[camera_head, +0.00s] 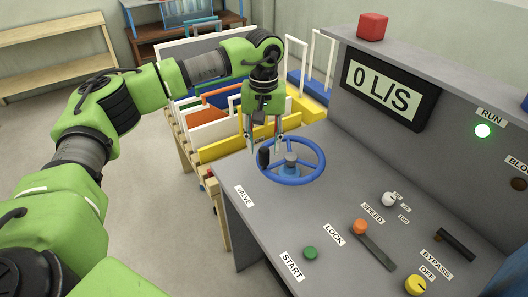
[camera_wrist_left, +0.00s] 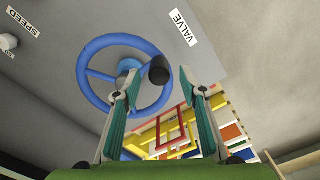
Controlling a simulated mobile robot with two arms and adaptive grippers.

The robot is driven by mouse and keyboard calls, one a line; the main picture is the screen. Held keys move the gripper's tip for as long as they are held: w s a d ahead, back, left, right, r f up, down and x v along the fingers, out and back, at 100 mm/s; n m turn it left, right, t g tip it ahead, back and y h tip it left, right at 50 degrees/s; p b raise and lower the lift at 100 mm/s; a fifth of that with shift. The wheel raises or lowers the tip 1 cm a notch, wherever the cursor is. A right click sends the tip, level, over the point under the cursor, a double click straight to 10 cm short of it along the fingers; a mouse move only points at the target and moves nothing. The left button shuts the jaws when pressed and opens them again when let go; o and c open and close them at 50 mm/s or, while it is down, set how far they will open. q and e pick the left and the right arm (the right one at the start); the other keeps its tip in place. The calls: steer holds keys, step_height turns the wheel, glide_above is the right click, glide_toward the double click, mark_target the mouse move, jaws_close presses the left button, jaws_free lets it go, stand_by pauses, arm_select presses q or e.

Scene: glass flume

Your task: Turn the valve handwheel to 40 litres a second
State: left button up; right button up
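The blue valve handwheel (camera_head: 301,172) lies on the grey console beside the VALVE label, with a black knob (camera_head: 264,158) standing on its rim. My left gripper (camera_head: 265,146) points down above the wheel's far left edge, near the knob. In the left wrist view the fingers (camera_wrist_left: 160,85) are apart, with the wheel (camera_wrist_left: 88,85) and the dark knob (camera_wrist_left: 158,69) showing beyond them. I cannot tell whether a finger touches the knob. The display (camera_head: 387,88) reads 0 L/S. My right gripper is not in view.
The console carries a green START button (camera_head: 310,252), an orange-knobbed LOCK lever (camera_head: 361,227), a white SPEED knob (camera_head: 389,199), a yellow knob (camera_head: 415,285) and a BYPASS handle (camera_head: 456,245). The RUN lamp (camera_head: 482,130) glows green. Coloured boards stand behind the console.

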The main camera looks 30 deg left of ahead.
mark_target(264, 150)
arm_select(q)
steer(key=shift+f+p, duration=0.4)
steer(key=shift+f, duration=1.8)
steer(key=shift+c, duration=0.3)
jaws_close()
steer(key=shift+d, duration=0.1)
